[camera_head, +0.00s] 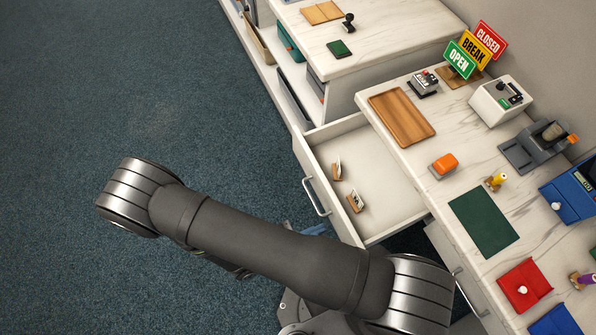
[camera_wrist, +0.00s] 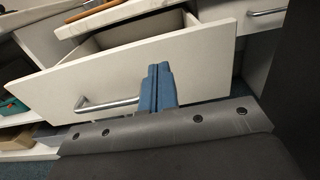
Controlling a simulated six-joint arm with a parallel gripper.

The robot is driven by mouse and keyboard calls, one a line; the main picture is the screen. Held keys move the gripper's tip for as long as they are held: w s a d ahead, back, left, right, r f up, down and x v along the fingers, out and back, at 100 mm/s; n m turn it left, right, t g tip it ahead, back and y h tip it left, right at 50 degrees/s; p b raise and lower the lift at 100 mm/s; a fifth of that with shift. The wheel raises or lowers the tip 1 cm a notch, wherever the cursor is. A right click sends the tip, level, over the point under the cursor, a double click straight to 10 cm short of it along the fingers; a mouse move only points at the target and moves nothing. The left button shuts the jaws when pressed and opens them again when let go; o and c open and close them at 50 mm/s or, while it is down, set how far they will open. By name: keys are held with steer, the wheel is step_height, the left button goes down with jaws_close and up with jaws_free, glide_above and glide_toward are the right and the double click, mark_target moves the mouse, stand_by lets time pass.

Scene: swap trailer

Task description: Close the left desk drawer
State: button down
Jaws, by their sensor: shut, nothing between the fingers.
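The left desk drawer (camera_head: 375,150) is pulled well out from under the desk in the head view. Two small wood-handled stamps (camera_head: 337,172) lie inside it. Its white front (camera_wrist: 205,55) fills much of the wrist view, with a metal bar handle (camera_wrist: 105,105) on it; the handle also shows in the head view (camera_head: 316,197). My gripper (camera_wrist: 158,72) has its blue fingers shut together and empty, in front of the drawer front and to the right of the handle. Whether the fingertips touch the front I cannot tell. In the head view my arm mostly hides the gripper.
The marble desktop (camera_head: 440,150) above holds a wooden tray (camera_head: 402,115), an orange stamp (camera_head: 445,164) and a green mat (camera_head: 484,222). Another drawer with a handle (camera_wrist: 267,12) sits right of the open one. The blue carpet (camera_head: 120,90) at left is clear.

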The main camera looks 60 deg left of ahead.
mark_target(341, 220)
steer(key=shift+w, duration=2.3)
steer(key=w, duration=2.6)
steer(key=shift+w, duration=0.2)
steer(key=shift+a+r, duration=0.15)
steer(key=s, duration=1.4)
steer(key=shift+s, duration=0.2)
